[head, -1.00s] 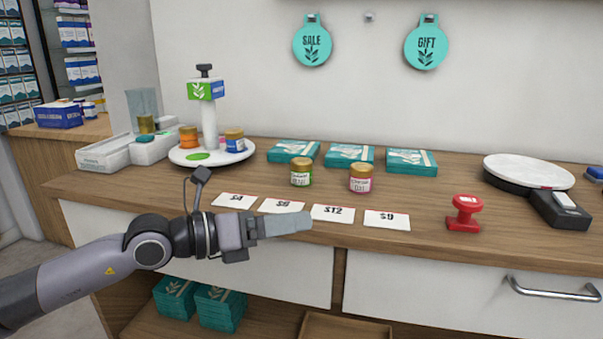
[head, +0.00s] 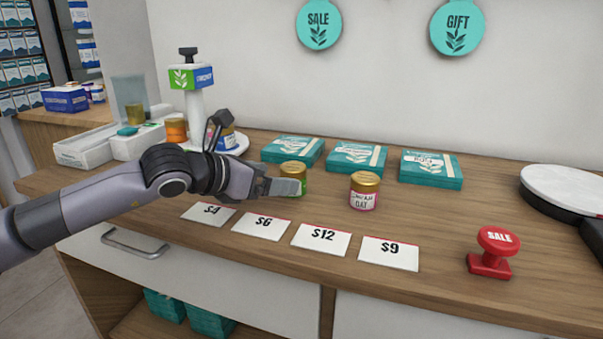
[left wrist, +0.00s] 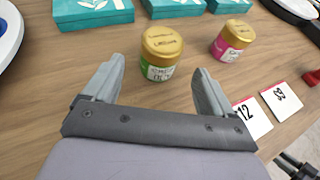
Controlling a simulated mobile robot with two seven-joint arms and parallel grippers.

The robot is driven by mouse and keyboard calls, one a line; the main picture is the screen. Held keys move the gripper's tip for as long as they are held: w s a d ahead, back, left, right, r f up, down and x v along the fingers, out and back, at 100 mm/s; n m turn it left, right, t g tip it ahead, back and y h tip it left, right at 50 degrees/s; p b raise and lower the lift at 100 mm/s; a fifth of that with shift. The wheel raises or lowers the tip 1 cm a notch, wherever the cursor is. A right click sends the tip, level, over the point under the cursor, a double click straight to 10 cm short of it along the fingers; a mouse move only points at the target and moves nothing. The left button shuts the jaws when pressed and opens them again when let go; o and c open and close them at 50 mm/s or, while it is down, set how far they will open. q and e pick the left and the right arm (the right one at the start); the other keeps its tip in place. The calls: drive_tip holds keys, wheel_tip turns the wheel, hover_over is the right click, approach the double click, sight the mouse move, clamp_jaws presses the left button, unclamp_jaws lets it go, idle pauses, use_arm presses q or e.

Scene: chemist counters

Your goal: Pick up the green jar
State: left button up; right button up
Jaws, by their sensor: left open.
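The green jar (head: 294,177) with a gold lid stands upright on the wooden counter; in the head view my left gripper partly covers it. In the left wrist view the green jar (left wrist: 160,54) stands just beyond my left gripper (left wrist: 157,88), roughly centred between the fingertips. The left gripper (head: 285,187) is open and empty, reaching in level from the left. No contact with the jar shows.
A pink jar (head: 364,191) with a gold lid stands to the right. Teal boxes (head: 356,158) lie behind. A round white stand (head: 238,143) is behind the arm.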

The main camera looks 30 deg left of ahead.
use_arm(q)
drive_tip(key=shift+w+d, duration=0.1)
drive_tip(key=shift+w, duration=0.15)
drive_tip(key=shift+w+d+f+p, duration=0.15)
drive_tip(key=shift+w+f+p, duration=0.15)
drive_tip(key=shift+w, duration=0.1)
drive_tip(key=p+x, duration=0.1)
drive_tip(key=x, duration=0.2)
drive_tip(key=shift+w, duration=0.4)
drive_tip(key=shift+w+d+f, duration=0.15)
drive_tip(key=shift+w+f, duration=0.2)
drive_tip(key=shift+w, duration=0.1)
drive_tip(key=c, duration=1.1)
use_arm(e)
drive_tip(key=shift+s+d+r, duration=0.2)
drive_tip(key=shift+s+r, duration=0.2)
drive_tip(key=shift+s, duration=0.1)
